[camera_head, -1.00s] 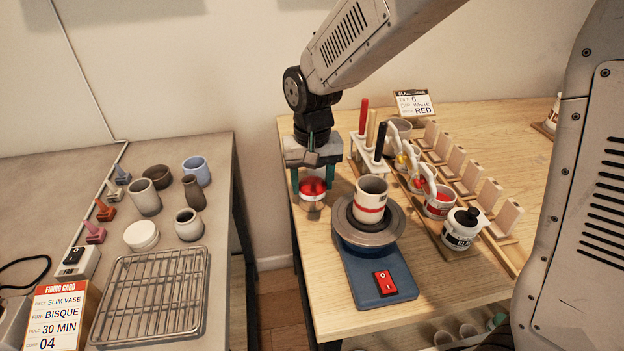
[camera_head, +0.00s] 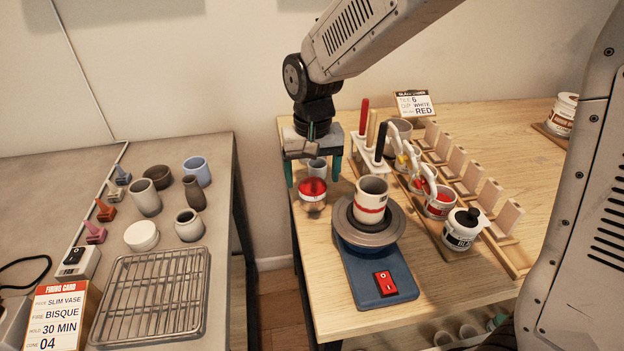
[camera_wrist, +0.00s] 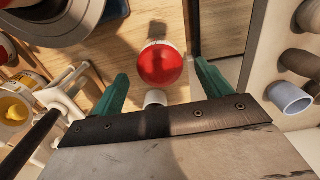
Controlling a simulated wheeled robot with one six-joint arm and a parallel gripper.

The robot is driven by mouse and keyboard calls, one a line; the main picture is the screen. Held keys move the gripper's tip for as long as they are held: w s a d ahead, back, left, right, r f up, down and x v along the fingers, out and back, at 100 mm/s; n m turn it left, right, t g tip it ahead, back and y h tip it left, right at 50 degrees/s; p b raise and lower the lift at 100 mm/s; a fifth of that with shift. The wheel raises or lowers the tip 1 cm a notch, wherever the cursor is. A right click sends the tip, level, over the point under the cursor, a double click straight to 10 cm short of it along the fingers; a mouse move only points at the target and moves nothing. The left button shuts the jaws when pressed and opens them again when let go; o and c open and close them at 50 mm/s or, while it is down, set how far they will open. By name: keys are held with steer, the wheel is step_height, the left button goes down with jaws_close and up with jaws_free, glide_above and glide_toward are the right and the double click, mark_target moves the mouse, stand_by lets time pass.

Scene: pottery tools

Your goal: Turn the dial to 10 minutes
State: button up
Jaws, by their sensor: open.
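The dial is a round red knob on a pale, marked base, a timer (camera_head: 312,189) standing near the left edge of the wooden table. In the wrist view the red dome lies between and beyond the fingertips, apart from both. The number that the dial points to is too small to read.
A small grey cup (camera_head: 318,167) stands behind the timer. A banding wheel (camera_head: 366,232) with a red-striped cup (camera_head: 370,201) is close at front right. A tool rack (camera_head: 367,158) stands to the right. A gap separates the left table (camera_head: 60,170).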

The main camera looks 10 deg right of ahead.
mark_target(313, 183)
step_height(313, 183, up, 6)
steer(key=shift+f, duration=0.2)
steer(key=shift+r, duration=0.15)
steer(key=s+d+r, duration=0.6)
steer(key=s+d, duration=0.4)
steer(key=s, duration=0.1)
steer(key=s+d, duration=0.3)
steer(key=s, duration=0.3)
steer(key=s+d+t, duration=0.1)
steer(key=s+d, duration=0.2)
steer(key=s, duration=0.4)
steer(key=shift+s+d+f, duration=0.25)
steer(key=shift+d+f, duration=0.1)
steer(key=shift+f, duration=0.1)
